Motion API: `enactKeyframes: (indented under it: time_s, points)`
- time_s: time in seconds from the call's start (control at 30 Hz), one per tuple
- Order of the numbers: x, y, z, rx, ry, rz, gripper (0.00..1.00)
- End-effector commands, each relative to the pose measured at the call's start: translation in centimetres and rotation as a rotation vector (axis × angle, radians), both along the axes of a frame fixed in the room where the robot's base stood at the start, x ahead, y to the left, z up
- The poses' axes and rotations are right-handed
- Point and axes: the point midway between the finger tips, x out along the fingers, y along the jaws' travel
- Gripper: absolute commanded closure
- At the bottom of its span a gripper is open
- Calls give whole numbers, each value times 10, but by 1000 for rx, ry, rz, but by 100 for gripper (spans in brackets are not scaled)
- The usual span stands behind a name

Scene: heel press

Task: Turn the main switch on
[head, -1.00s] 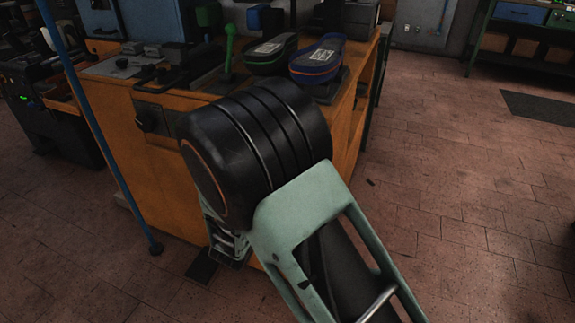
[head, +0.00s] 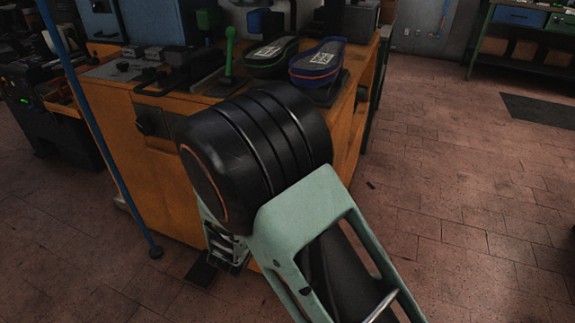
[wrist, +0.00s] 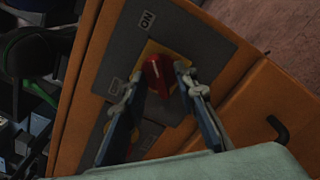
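The main switch is a red knob (wrist: 157,77) on a yellow square plate, set in a grey panel (wrist: 180,35) on the orange cabinet. In the wrist view an "ON" label (wrist: 148,20) shows upside down above the knob; a smaller label (wrist: 115,87) lies to its left, too small to read. My gripper (wrist: 163,80) has its two fingers apart, one on each side of the knob, with the tips close to it. I cannot tell whether they touch it.
The orange cabinet (head: 172,190) carries a green lever (head: 229,55) and two shoe-shaped pieces, one green-edged (head: 270,55) and one blue (head: 318,62). A blue pole (head: 108,150) stands at the left.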

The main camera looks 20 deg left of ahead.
Motion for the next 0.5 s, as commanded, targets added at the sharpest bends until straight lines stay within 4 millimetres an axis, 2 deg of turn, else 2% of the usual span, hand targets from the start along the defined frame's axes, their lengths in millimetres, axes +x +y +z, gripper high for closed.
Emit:
enactKeyframes:
  time_s: [0.5]
  points:
    - [-97,9,0,0,1,4,73]
